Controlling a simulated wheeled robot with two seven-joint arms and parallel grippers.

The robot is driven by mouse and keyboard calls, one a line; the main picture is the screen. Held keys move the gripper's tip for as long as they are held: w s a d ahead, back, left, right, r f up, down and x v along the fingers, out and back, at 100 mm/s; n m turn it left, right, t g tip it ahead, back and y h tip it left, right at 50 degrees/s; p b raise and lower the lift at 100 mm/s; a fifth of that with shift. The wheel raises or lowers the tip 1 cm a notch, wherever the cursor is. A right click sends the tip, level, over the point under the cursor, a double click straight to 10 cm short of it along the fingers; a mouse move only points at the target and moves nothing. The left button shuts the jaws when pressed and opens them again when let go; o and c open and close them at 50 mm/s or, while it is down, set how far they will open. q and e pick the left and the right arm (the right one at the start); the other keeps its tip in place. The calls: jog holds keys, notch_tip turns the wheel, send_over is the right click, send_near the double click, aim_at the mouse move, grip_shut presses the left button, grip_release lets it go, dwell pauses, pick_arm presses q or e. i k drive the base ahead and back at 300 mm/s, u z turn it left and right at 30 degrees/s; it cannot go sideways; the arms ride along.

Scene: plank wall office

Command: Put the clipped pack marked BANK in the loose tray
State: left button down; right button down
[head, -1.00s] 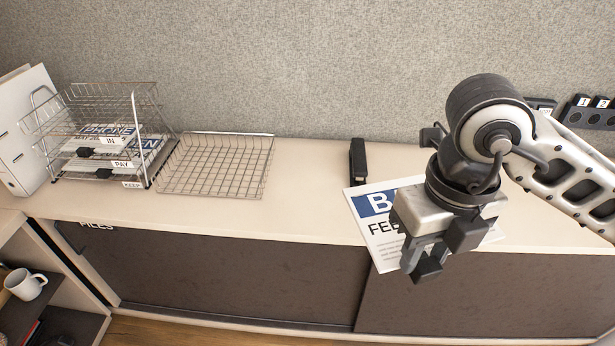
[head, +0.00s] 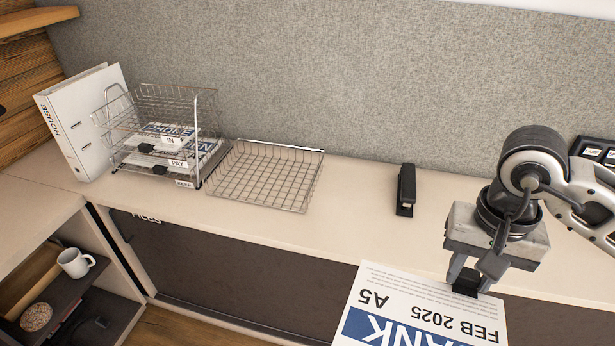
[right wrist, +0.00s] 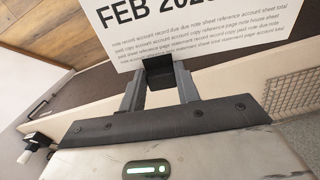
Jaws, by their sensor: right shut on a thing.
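The pack marked BANK (head: 428,306) is a white sheet with a blue band and the text "FEB 2025" and "A5". It hangs past the counter's front edge, upside down in the head view. The pack (right wrist: 200,30) also shows between the fingers (right wrist: 160,78) in the right wrist view. The loose tray (head: 262,178) is an empty wire tray on the counter, beside the tray stack. My left gripper is not in view.
A wire tray stack (head: 150,120) with IN, PAY and KEEP labels holds clipped packs. A white binder (head: 85,120) leans at its left. A black stapler (head: 405,190) stands between the loose tray and my right arm. The counter (head: 345,215) is clear between them.

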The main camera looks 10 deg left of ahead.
aim_at(268, 177)
jog(key=k, duration=0.5)
jog(key=i, duration=0.9)
jog(key=u, duration=1.25)
jog(key=i, duration=0.85)
jog(key=u, duration=0.15)
